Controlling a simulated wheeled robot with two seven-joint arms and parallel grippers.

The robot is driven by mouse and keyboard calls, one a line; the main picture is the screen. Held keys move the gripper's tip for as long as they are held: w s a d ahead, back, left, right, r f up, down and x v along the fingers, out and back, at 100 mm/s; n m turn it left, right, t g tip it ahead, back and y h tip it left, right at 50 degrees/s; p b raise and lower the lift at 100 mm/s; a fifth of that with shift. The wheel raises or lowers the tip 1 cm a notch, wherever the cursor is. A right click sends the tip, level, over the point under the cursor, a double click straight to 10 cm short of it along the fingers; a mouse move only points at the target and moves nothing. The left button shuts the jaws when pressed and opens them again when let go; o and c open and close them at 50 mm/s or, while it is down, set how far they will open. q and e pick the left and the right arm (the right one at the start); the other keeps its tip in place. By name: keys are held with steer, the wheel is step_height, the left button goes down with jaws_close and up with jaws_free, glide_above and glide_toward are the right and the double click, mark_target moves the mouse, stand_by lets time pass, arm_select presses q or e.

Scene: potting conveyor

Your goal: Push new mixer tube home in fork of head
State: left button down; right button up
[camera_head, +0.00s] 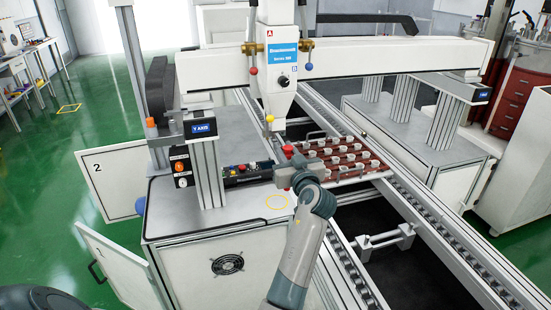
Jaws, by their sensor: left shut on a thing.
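The white dosing head (277,58) hangs from the gantry beam and narrows downward to a grey lower end with a small yellow part (270,118). My left gripper (287,165) is just below and slightly right of this lower end. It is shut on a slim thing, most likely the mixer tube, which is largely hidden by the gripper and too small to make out. A small red part (288,151) shows at the gripper's top. The fork cannot be made out, nor whether the tube touches it. My right gripper is not in view.
A red-brown tray (342,178) with several white cups sits on the conveyor, close right of my gripper. A control box (246,172) with coloured buttons is close left. The Y axis post (205,165) stands farther left. The conveyor rail (430,225) runs at right.

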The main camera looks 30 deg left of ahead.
arm_select(q)
steer(key=shift+w+a, duration=0.15)
stand_by(0.4)
steer(key=x, duration=0.5)
steer(key=shift+f, duration=0.1)
stand_by(0.5)
steer(key=shift+w+a, duration=0.15)
stand_by(0.7)
steer(key=shift+b, duration=0.6)
stand_by(0.3)
